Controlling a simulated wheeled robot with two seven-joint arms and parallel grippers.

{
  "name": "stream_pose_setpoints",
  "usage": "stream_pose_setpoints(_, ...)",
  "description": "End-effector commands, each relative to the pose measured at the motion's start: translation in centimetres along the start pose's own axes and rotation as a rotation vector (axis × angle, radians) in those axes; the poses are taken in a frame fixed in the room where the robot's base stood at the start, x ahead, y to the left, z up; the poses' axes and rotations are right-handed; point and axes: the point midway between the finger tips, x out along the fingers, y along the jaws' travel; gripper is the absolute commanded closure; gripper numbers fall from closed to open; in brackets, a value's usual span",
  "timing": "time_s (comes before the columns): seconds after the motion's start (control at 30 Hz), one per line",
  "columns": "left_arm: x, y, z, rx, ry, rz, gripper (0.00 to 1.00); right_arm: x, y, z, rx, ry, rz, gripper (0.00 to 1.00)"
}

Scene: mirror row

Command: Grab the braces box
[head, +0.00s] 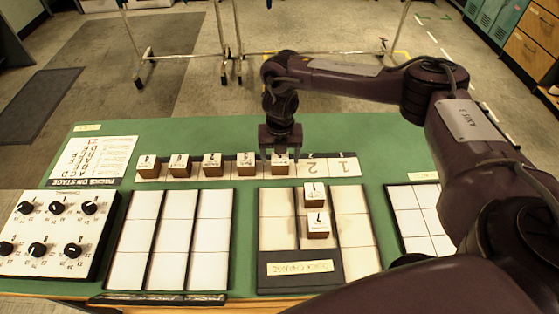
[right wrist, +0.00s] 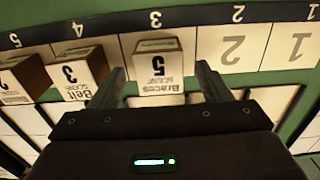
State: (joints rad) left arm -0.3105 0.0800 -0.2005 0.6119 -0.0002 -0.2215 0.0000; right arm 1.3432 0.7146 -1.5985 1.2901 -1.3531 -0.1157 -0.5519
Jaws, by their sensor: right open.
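The braces box (right wrist: 158,67) is a small brown box with a white top reading "Braces" and a large 5. It stands on slot 3 of the numbered white strip. In the head view the braces box (head: 280,168) is partly hidden under my right gripper (head: 281,151). My right gripper is open and pointed down, and the right wrist view shows its fingers (right wrist: 161,75) on either side of the box. The box shows between them, with a gap on each side; whether they are low enough to flank it fully I cannot tell. My left gripper is not in view.
The belt box (right wrist: 77,76) stands close beside on slot 4, with several more boxes (head: 180,166) further left. Slots 1 and 2 (head: 314,167) are empty. Two boxes (head: 314,200) stand in the Quick Change tray (head: 302,271). A knob panel (head: 45,267) lies at left.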

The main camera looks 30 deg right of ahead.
Motion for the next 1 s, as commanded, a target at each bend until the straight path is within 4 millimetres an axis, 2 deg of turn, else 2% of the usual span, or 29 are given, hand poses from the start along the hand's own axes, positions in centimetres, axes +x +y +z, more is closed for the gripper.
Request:
stream_pose_setpoints(0.1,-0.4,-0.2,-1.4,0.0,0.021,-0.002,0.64,1.4,0.0,-0.1,0.001,0.002,-0.002,0.29)
stream_pose_setpoints(0.2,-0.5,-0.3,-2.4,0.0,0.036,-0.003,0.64,1.9,0.0,0.0,0.0,0.0,0.0,0.29)
stream_pose_setpoints(0.4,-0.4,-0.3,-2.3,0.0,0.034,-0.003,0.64,2.0,0.0,0.0,0.0,0.0,0.0,0.29)
stream_pose_setpoints(0.8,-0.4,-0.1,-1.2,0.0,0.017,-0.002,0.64,2.0,0.0,0.0,0.001,0.0,0.0,0.79)
stream_pose_setpoints(1.0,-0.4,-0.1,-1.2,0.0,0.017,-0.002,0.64,1.9,0.0,0.0,0.001,0.0,0.001,0.79)
